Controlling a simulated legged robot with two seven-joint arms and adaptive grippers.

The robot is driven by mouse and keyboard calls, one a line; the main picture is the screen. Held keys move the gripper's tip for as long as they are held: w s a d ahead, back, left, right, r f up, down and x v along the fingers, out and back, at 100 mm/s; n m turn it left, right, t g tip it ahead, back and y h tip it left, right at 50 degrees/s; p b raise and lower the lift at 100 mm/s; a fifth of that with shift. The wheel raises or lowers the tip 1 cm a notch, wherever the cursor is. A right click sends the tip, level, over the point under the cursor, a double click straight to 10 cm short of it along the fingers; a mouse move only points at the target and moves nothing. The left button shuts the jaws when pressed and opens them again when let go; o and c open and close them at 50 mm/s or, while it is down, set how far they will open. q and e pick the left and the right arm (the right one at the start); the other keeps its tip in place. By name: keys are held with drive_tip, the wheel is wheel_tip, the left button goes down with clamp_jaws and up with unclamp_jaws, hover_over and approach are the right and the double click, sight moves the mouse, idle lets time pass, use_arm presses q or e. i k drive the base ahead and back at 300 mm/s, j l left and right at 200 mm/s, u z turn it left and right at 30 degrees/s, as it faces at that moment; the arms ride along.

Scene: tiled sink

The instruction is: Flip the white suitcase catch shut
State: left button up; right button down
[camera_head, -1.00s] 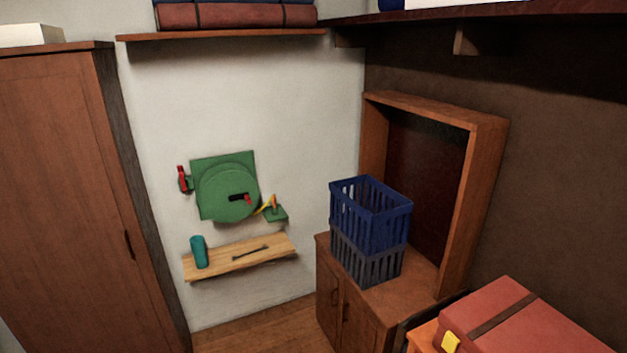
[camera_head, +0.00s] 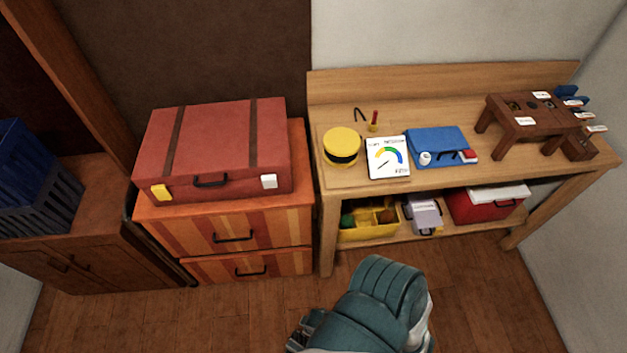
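The red suitcase (camera_head: 215,150) with two dark straps lies on top of the striped orange drawer unit (camera_head: 222,236). Its front faces me, with a dark handle (camera_head: 210,181) in the middle. The white catch (camera_head: 269,181) is on the right of the front and the yellow catch (camera_head: 161,191) is on the left. From here I cannot tell whether either catch is flipped open or shut. The lid looks down. Part of my own arm, teal and white, shows at the bottom centre, well below and apart from the suitcase. Neither gripper's fingers can be seen.
Blue and grey crates (camera_head: 38,180) stand on a cabinet at the left. A wooden workbench (camera_head: 468,170) at the right holds a yellow cap (camera_head: 341,146), a gauge card (camera_head: 387,157) and a blue case (camera_head: 437,145). Wooden floor is free before the drawers.

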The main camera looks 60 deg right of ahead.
sight(268, 182)
drive_tip(key=z, duration=1.4)
drive_tip(key=i+j+u, duration=0.1)
drive_tip(key=j+u, duration=0.25)
drive_tip(key=l, duration=0.1)
